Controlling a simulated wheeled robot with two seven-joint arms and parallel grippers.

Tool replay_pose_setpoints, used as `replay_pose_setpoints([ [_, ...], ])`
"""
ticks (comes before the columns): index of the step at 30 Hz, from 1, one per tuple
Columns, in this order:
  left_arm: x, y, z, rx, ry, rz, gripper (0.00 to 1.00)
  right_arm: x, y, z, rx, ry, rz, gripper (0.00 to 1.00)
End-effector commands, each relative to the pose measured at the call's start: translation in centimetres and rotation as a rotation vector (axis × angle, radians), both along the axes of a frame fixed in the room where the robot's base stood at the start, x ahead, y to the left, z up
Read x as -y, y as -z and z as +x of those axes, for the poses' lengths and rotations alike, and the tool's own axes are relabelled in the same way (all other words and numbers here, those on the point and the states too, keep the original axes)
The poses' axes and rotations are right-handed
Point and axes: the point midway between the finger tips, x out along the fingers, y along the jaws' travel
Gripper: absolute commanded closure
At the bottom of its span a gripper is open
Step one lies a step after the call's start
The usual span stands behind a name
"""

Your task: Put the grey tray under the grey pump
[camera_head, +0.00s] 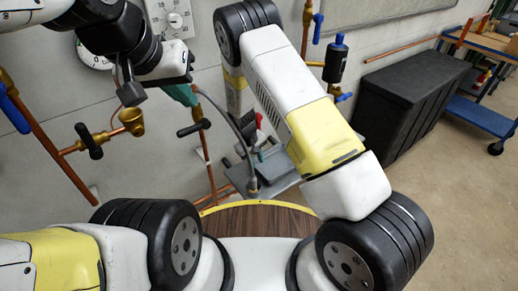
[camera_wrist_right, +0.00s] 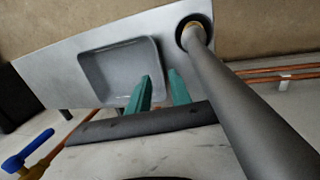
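The grey tray (camera_wrist_right: 92,78) is a shallow rounded tray lying on a light grey bench top (camera_wrist_right: 45,72) in the right wrist view. My right gripper (camera_wrist_right: 160,75) has two teal fingers spread apart at the tray's right wall. One fingertip overlaps the tray's inside and the other is just outside its rim; contact is not clear. My right arm mostly hides this gripper in the head view. My left gripper (camera_head: 187,97) is at upper left in the head view, with teal fingers before the wall; their gap is not clear. I cannot surely identify the grey pump.
A thick grey hose (camera_wrist_right: 235,90) with a brass end crosses the right wrist view beside the tray. Copper pipes with a brass valve (camera_head: 130,121) stand at left. A dark chest (camera_head: 410,98) stands at right, with open floor before it.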

Motion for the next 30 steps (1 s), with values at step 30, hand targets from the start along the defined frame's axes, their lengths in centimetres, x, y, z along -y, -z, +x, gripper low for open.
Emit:
replay_pose_setpoints([
  [30,0.0,0.0,0.0,0.000,0.000,0.000,1.00,10.4,-35.4,-9.1,0.171,0.365,0.409,0.75],
])
